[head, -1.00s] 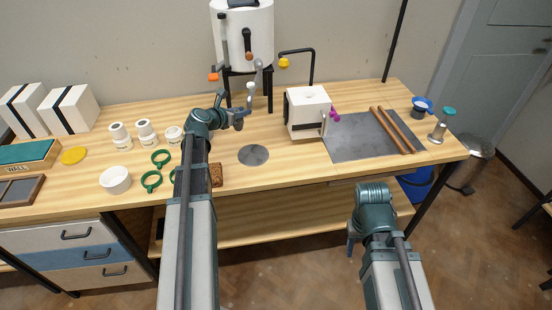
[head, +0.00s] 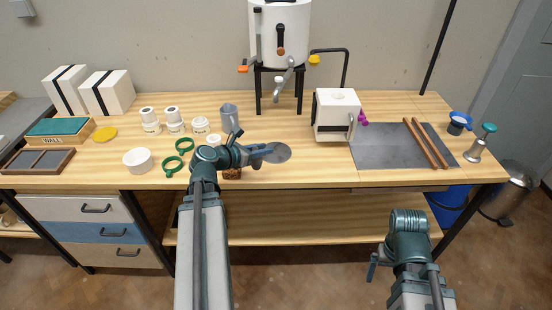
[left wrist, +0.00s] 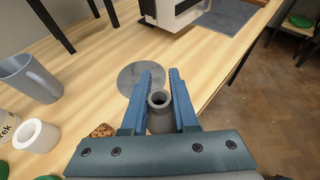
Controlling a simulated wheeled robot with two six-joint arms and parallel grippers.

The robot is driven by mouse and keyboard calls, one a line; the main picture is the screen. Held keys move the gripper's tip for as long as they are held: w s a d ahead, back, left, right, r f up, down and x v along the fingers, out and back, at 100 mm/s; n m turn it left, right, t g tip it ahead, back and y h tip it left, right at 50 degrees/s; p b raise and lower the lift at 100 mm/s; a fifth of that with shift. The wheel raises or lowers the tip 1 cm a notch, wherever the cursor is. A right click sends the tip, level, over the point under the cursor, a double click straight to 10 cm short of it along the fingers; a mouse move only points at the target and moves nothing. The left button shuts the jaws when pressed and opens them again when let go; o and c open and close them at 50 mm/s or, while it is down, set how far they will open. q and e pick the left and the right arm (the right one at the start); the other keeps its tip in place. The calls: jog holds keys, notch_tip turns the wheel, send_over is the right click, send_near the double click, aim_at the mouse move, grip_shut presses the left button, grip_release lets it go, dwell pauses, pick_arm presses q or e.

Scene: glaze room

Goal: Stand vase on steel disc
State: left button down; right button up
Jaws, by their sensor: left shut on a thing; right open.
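The grey vase (left wrist: 160,122) is between the fingers of my left gripper (left wrist: 158,104) in the left wrist view, its round mouth facing up toward the camera. My left gripper also shows in the head view (head: 268,154), shut on the vase, which is hard to make out there. The flat steel disc (head: 280,151) lies on the table at the fingertips; it also shows just beyond the vase in the left wrist view (left wrist: 138,76). I cannot tell the gap between vase and disc. My right gripper (head: 372,268) is open and empty, low in front of the table.
A grey mug (head: 229,117), white jars (head: 174,122), green rings (head: 173,166) and a brown lump (left wrist: 103,131) are left of the disc. A white box-shaped device (head: 336,115) stands right of it, beside a grey slab (head: 385,148). An urn (head: 280,35) stands behind.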

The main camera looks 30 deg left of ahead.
pick_arm(q)
jog(key=shift+s+d+f, duration=0.15)
jog(key=shift+s+f, duration=0.05)
jog(key=shift+s, duration=0.3)
jog(key=w, duration=0.5)
jog(key=w+a+f+b, duration=0.1)
jog(key=w, duration=0.4)
jog(key=w+a, duration=0.1)
jog(key=w, duration=0.5)
jog(key=shift+f, duration=0.2)
jog(key=shift+f+b, duration=0.1)
jog(key=shift+b, duration=0.25)
notch_tip(320, 180, down, 4)
jog(key=b, duration=0.3)
jog(key=shift+r, duration=0.35)
jog(key=c, duration=1.2)
grip_release()
jog(key=shift+b, duration=0.3)
jog(key=o, duration=0.5)
